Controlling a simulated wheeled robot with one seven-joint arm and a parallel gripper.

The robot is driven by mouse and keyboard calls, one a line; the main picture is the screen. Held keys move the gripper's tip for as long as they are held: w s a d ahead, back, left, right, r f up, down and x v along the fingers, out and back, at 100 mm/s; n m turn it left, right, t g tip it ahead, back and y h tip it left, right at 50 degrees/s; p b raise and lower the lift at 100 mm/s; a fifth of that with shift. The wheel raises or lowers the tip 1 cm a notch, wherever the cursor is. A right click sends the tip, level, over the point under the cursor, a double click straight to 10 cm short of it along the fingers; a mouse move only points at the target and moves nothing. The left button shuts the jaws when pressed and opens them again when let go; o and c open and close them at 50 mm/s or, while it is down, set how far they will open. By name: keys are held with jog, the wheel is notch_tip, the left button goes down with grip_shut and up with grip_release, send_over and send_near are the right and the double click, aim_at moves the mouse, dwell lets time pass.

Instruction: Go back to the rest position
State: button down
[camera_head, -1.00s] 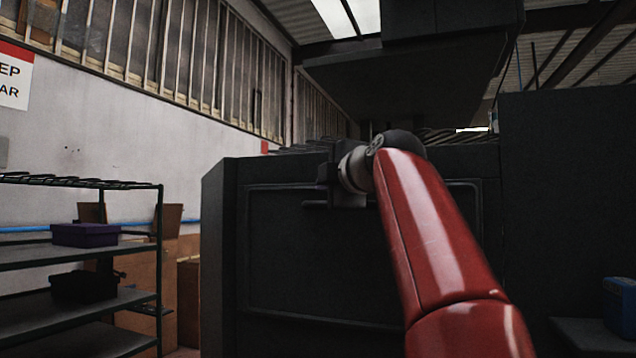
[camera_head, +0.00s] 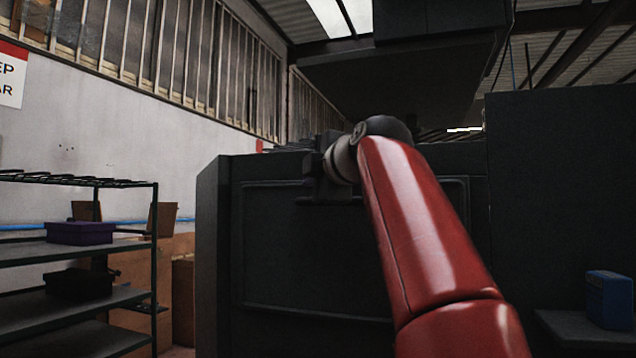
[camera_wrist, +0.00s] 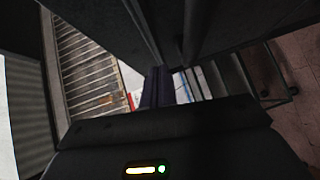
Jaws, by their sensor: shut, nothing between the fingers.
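My red arm (camera_head: 425,230) reaches up in front of the dark press (camera_head: 270,240) in the head view. My gripper (camera_head: 308,198) is at its far end, dark against the dark front of the press near its upper edge. The gripper is small and hard to make out there; I cannot tell its exact gap to the press. In the wrist view, the gripper's fingers (camera_wrist: 158,88) are together in the middle of the picture, with nothing seen between them.
A metal shelf (camera_head: 85,245) with a purple box (camera_head: 80,233) stands at the left. A tall dark panel (camera_head: 560,180) and a blue box (camera_head: 608,298) are at the right. A dark upper block (camera_head: 400,75) hangs above the press. Cardboard boxes (camera_head: 140,280) stand behind the shelf.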

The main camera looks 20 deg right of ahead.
jog(key=s+b, duration=0.2)
jog(key=s, duration=0.8)
jog(key=s+a+f+m+g, duration=0.1)
jog(key=s+f+m+g, duration=0.2)
jog(key=f, duration=1.4)
jog(key=s+a+f+m+g+h, duration=0.1)
jog(key=s+f+m+g, duration=0.3)
jog(key=s+f+m, duration=0.5)
jog(key=s+a+f+m+g+h, duration=0.1)
jog(key=s+f+m+g, duration=0.3)
jog(key=f, duration=2.3)
jog(key=s+a+m, duration=0.1)
jog(key=s+m, duration=0.1)
jog(key=shift+s+a, duration=0.35)
jog(key=shift+f, duration=0.1)
